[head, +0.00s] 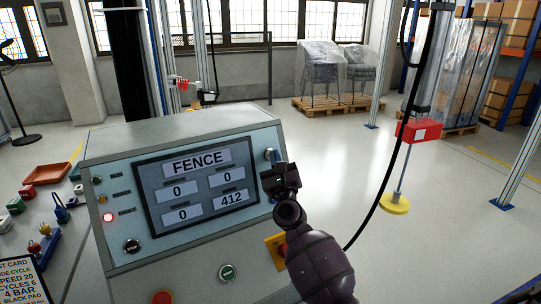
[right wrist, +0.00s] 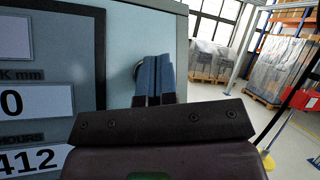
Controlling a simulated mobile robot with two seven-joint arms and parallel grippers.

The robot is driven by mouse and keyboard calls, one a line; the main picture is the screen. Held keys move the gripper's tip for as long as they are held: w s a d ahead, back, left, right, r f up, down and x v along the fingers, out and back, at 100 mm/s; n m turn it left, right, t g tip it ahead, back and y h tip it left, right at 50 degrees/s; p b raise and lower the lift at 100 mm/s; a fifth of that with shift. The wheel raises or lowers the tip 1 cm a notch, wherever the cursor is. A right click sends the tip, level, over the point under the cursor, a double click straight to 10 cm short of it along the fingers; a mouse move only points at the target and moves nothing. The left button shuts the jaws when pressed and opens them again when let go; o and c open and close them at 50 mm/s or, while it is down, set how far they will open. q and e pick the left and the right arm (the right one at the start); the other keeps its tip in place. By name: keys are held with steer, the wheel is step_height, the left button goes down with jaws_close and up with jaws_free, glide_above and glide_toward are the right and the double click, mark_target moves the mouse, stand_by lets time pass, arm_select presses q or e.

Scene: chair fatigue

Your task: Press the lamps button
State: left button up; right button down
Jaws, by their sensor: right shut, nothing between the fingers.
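A grey-blue control console (head: 262,140) stands in front of me, with a dark screen (head: 200,200) reading FENCE. My right gripper (head: 273,157) is shut and empty at the panel's right edge, beside the screen. In the right wrist view its blue-tipped fingers (right wrist: 153,78) are together in front of a round metallic part (right wrist: 138,69), mostly hidden behind them. I cannot tell whether they touch it, and no lamps label is readable. My left gripper is out of view.
Below the screen are a black knob (head: 131,246), a green button (head: 227,273) and a red button (head: 162,297). A yellow plate (head: 275,252) is partly behind my right arm. A black cable (head: 392,165) hangs to the right.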

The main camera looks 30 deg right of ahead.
steer(key=shift+s, duration=0.1)
steer(key=s+p, duration=0.1)
steer(key=s, duration=0.1)
steer(key=s+r+p, duration=0.1)
steer(key=s, duration=0.1)
steer(key=shift+s+r, duration=0.1)
steer(key=shift+s, duration=0.25)
stand_by(0.4)
stand_by(0.4)
